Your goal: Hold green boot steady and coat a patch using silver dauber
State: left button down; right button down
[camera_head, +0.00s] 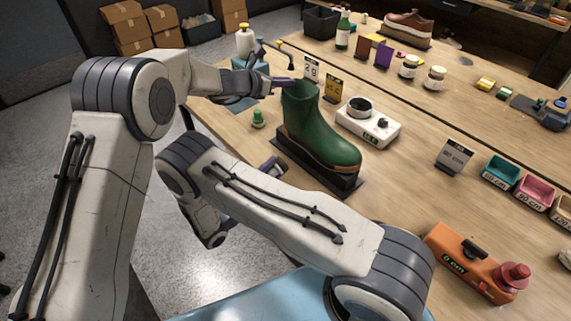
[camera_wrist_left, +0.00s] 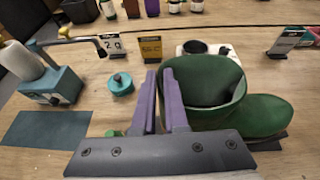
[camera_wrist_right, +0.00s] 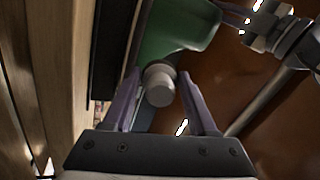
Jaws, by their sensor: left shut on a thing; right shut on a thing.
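The green boot (camera_head: 312,127) stands upright on a black stand (camera_head: 318,171) on the table, toe to the right. My left gripper (camera_head: 288,83) is at the top of its shaft; in the left wrist view the purple fingers (camera_wrist_left: 166,85) are shut at the boot's (camera_wrist_left: 208,90) near rim. My right gripper (camera_head: 272,165) is low beside the heel side of the boot. In the right wrist view its fingers (camera_wrist_right: 158,78) are shut on the silver dauber (camera_wrist_right: 160,88), with the green boot (camera_wrist_right: 175,30) just beyond. Whether the dauber touches the boot, I cannot tell.
A white device with a dial (camera_head: 368,124) stands behind the boot. A small green knobbed item (camera_head: 258,119) and a teal dispenser (camera_wrist_left: 52,84) are left of it. An orange box (camera_head: 472,262) and coloured trays (camera_head: 501,173) are to the right.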

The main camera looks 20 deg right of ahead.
pick_arm(q)
jog(key=shift+a+f, duration=0.1)
jog(key=shift+f, duration=0.4)
jog(key=c, duration=0.9)
grip_release()
jog(key=shift+r, duration=0.15)
jog(key=shift+r, duration=0.1)
jog(key=shift+s+a+r, duration=0.15)
jog(key=shift+a+r, duration=0.05)
jog(key=shift+a, duration=0.15)
jog(key=v, duration=1.1)
jog(key=shift+r, duration=0.15)
